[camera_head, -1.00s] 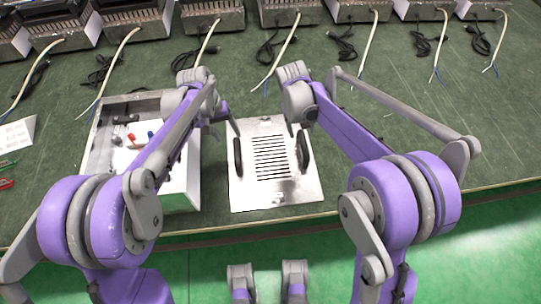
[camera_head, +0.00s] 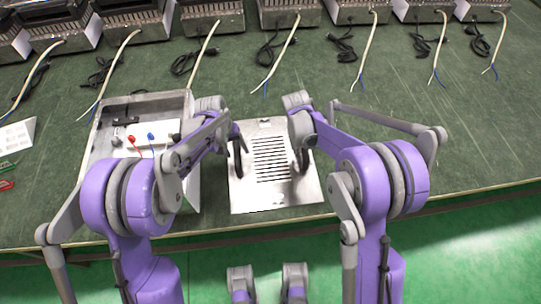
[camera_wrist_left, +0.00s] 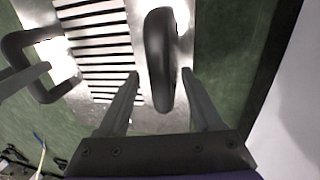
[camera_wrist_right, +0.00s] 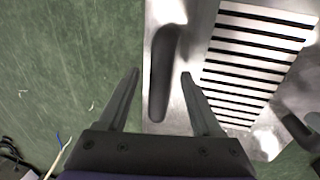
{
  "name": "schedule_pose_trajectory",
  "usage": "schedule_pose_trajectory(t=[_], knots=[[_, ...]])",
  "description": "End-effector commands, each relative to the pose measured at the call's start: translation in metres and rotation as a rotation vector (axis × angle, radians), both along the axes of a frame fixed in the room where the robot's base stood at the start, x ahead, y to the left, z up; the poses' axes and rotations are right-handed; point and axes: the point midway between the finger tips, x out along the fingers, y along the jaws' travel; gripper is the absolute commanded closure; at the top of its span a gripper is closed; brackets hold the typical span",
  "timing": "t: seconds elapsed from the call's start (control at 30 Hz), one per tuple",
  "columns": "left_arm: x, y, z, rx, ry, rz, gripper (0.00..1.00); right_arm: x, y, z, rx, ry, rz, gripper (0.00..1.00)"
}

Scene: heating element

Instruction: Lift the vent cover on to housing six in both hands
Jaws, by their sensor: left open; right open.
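The vent cover (camera_head: 268,198) is a flat metal plate with a row of slots and two black handles, lying on the green bench. My left gripper (camera_wrist_left: 162,75) is open, its fingers on either side of the cover's left handle (camera_wrist_left: 159,60). My right gripper (camera_wrist_right: 160,75) is open, its fingers on either side of the right handle (camera_wrist_right: 162,75). Neither gripper is closed on a handle. An open metal housing (camera_head: 101,128) stands just left of the cover, with red and blue parts inside; my left arm hides part of it. No number is readable on it.
Several metal housings with pale cables (camera_head: 205,45) line the back of the bench (camera_head: 400,130). A white card (camera_head: 16,134) and small red and green items (camera_head: 6,184) lie at the left. The bench right of the cover is mostly clear.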

Motion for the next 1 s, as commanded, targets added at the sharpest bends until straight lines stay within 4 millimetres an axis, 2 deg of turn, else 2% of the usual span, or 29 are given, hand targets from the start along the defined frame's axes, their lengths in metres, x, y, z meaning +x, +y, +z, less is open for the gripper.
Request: schedule_pose_trajectory(t=[0.17,0.47,0.83,1.0], knots=[[0.0001,-0.0024,-0.011,0.0,0.0,0.0,0.33,-0.0001,-0.0023,-0.011,0.0,0.0,0.0,0.34],[0.0,-0.0025,-0.0123,0.0,0.0,0.0,0.33,-0.0001,-0.0023,-0.0121,0.0,0.0,0.001,0.34],[0.0001,-0.0023,-0.012,0.0,0.0,0.0,1.0,-0.0001,-0.0023,-0.0118,0.0,0.0,0.001,1.0],[0.0001,-0.0023,-0.012,0.0,0.0,0.0,1.0,-0.0001,-0.0022,-0.0117,0.0,0.0,0.001,1.0]])
